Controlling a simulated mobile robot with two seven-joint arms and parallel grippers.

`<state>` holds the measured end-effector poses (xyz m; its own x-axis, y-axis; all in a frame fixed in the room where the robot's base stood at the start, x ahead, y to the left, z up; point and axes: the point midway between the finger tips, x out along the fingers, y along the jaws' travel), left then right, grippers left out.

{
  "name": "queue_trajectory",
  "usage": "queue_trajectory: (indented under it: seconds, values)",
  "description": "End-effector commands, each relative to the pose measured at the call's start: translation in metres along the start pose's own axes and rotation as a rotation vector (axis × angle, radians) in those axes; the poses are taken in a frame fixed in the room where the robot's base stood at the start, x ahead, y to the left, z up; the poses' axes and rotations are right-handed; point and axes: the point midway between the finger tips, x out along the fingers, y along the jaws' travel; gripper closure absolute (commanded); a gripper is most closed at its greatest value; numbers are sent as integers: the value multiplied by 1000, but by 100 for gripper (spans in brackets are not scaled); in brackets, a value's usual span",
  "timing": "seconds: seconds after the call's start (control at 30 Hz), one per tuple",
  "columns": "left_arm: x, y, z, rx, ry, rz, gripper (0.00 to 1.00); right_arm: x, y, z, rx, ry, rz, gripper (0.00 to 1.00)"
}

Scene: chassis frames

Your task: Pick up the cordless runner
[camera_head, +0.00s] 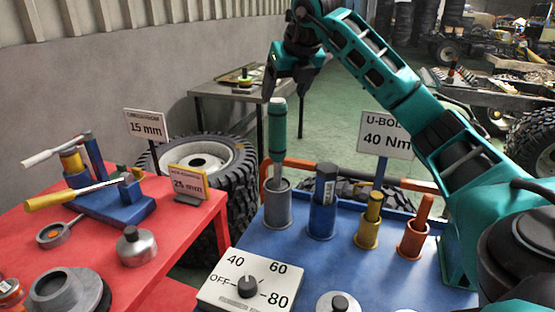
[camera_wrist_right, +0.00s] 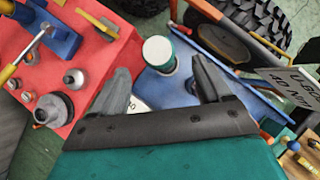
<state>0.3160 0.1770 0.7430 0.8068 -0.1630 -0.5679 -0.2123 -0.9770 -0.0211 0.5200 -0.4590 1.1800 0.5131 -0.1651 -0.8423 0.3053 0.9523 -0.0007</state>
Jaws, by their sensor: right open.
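The cordless runner, a teal upright tool with a grey lower shaft (camera_head: 278,130), stands in a grey cylindrical holder (camera_head: 278,208) on the blue table. My right gripper (camera_head: 285,92) is open and empty, pointing down just above the runner's top. In the right wrist view the runner's pale round top (camera_wrist_right: 158,51) shows beyond and between the open fingertips (camera_wrist_right: 160,72). I cannot tell whether the fingers reach past the top. My left gripper is not in view.
A blue holder (camera_head: 322,215), a yellow one (camera_head: 368,230) and an orange one (camera_head: 413,238) stand right of the runner. A dial box (camera_head: 225,285) sits in front. A red table (camera_head: 90,260) with tools is at left; a sign (camera_head: 384,135) stands behind.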

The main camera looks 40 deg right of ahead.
Motion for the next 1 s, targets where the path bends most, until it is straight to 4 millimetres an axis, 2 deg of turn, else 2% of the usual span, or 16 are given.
queue_trajectory:
  seconds: [0.27,0.5,0.83,1.0]
  values:
    - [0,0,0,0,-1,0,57,24,1,1,-2,2,3,23]
    - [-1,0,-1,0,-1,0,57,59,2,4,-2,2,3,23]
    - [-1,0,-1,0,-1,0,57,66,1,5,-2,-1,2,23]
    - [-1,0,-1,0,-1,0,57,66,2,5,-2,-1,2,39]
